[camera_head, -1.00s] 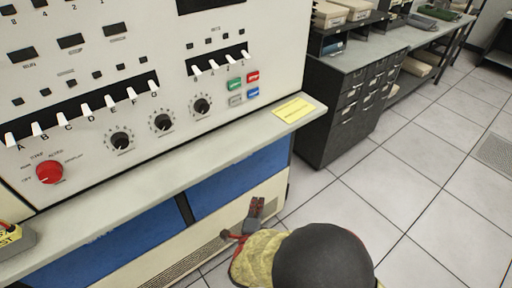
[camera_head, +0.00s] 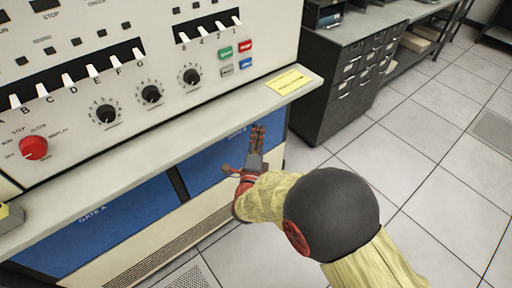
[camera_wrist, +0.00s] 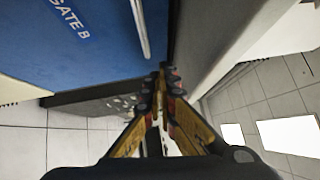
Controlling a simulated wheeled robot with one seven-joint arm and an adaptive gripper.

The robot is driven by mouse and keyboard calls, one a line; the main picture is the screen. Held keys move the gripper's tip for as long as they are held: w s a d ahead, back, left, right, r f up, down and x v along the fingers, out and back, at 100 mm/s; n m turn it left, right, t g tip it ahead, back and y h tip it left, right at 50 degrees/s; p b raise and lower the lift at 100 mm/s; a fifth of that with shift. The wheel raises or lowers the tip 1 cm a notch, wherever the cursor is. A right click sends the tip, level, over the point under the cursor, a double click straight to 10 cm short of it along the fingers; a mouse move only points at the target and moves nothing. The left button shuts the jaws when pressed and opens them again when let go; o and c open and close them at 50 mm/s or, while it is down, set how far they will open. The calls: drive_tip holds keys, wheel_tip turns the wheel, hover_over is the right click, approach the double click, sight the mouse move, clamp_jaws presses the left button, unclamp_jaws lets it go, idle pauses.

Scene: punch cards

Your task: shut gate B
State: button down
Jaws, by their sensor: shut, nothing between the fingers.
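Gate B (camera_head: 213,165) is the right blue panel under the console ledge. Its label and a pale upright handle bar (camera_wrist: 140,28) show on the blue face (camera_wrist: 95,60) in the wrist view. My gripper (camera_head: 258,131) is at the right end of gate B, just below the ledge, and partly covers that end. In the wrist view its shut, empty fingertips (camera_wrist: 168,76) are near the panel's right edge, below and right of the handle. I cannot tell whether they touch the gate, or how far it stands open.
Gate A (camera_head: 110,222) is the blue panel to the left, beyond a dark divider. The ledge (camera_head: 180,135) with a yellow note (camera_head: 289,81) overhangs both gates. A dark drawer cabinet (camera_head: 345,85) stands at the right. Tiled floor (camera_head: 430,150) in front is clear.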

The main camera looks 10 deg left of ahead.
drive_tip(key=w+a, duration=0.1)
drive_tip(key=w+a+b, duration=0.1)
drive_tip(key=w+a, duration=0.1)
drive_tip(key=shift+r, duration=0.3)
drive_tip(key=shift+w+a+r, duration=0.2)
drive_tip(key=shift+w+a, duration=0.3)
drive_tip(key=shift+a, duration=0.15)
drive_tip(key=shift+w+a+r, duration=0.2)
drive_tip(key=shift+w+a, duration=0.3)
drive_tip(key=shift+a, duration=0.1)
drive_tip(key=shift+d, duration=0.15)
